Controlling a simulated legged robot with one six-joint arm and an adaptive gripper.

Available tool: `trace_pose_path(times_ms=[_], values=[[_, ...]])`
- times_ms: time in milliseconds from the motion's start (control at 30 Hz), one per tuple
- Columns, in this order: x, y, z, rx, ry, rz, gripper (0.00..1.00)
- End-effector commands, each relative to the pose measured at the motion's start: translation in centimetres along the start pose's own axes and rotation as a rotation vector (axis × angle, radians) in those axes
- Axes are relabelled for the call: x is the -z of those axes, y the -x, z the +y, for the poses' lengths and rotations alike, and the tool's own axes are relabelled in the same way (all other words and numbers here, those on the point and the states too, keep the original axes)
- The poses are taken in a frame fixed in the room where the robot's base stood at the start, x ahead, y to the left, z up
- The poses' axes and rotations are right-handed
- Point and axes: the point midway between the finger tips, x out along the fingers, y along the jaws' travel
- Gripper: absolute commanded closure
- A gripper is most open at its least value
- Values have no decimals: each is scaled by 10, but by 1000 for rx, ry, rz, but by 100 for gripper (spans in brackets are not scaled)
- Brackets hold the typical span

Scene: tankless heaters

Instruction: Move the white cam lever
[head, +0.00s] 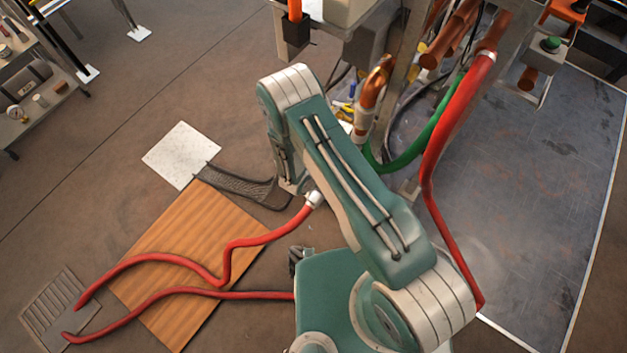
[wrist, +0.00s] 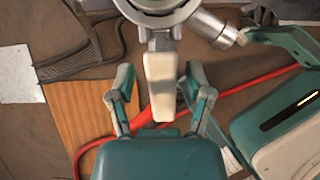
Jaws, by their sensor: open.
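The white cam lever (wrist: 160,85) shows in the wrist view as a pale upright bar below a round metal fitting (wrist: 160,8). My gripper (wrist: 159,82) is open, with one finger on each side of the lever. Gaps show between the lever and both fingers, so it looks ungripped. The lever's lower end is close to the teal gripper body; I cannot tell whether they touch. In the head view my teal arm hides the lever, and I cannot make out my gripper there.
Red hoses (head: 150,258) run over a wooden board (head: 195,255) and a floor grate (head: 60,308). A white plate (head: 180,155) lies behind the board. Copper pipes (head: 372,88), a green hose (head: 425,135) and a thick red hose (head: 437,135) stand close to my arm. Open floor lies left.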

Motion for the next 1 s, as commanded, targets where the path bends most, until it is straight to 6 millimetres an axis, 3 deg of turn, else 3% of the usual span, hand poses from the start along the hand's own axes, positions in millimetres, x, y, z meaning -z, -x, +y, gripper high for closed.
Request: trace_pose_path(times_ms=[167, 700, 1000], values=[[0, 13, 1, -2, 2, 0, 34], [-1, 106, 2, -2, 0, -1, 34], [-1, 118, 1, 1, 0, 0, 34]])
